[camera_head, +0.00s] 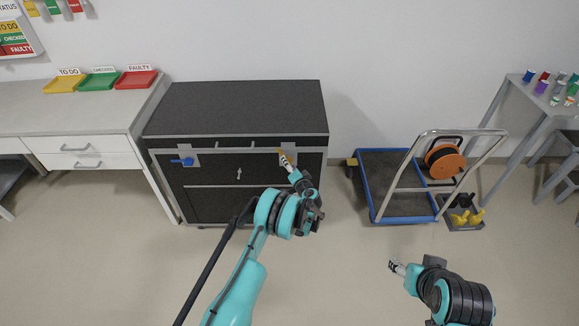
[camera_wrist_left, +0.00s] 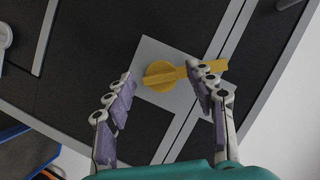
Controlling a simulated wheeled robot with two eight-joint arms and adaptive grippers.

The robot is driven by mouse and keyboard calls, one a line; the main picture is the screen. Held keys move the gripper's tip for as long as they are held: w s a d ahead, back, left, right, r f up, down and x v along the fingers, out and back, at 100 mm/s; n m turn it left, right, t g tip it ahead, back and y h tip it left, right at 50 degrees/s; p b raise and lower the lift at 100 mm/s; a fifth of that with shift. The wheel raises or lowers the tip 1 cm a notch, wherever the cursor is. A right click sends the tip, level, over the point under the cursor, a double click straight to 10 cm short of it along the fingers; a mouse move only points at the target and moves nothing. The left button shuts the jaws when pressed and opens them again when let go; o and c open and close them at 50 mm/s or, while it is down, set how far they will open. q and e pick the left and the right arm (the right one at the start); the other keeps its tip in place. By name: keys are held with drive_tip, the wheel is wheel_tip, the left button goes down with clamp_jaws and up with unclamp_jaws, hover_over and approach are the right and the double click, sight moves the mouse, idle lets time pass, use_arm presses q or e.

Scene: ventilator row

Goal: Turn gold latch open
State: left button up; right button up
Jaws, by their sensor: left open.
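The gold latch (camera_wrist_left: 161,75) sits on a square light plate (camera_wrist_left: 148,52) on the dark cabinet front. It has a round hub and a straight handle pointing right in the left wrist view. My left gripper (camera_wrist_left: 160,80) is open around the latch, one finger on each side of the hub. The right-hand finger overlaps the handle and hides part of it; I cannot tell whether it touches. In the head view, my left gripper (camera_head: 287,162) is at the cabinet's upper right, with a bit of the gold latch (camera_head: 281,151) showing. My right gripper (camera_head: 393,267) is over the floor, away from the cabinet.
A blue latch (camera_head: 183,162) is on the cabinet's (camera_head: 245,105) left side. A blue trolley (camera_head: 373,190) with an orange reel (camera_head: 445,161) stands to the right. A white desk (camera_head: 80,110) with coloured trays is at left. The floor in front is clear.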

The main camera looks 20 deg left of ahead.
use_arm(q)
clamp_jaws()
drive_tip(key=shift+n, duration=0.3)
drive_tip(key=n+h, duration=0.1)
drive_tip(key=n, duration=0.1)
drive_tip(key=n+h, duration=0.4)
drive_tip(key=n, duration=0.1)
drive_tip(key=shift+a+r, duration=0.15)
drive_tip(key=shift+a, duration=0.1)
idle(0.6)
unclamp_jaws()
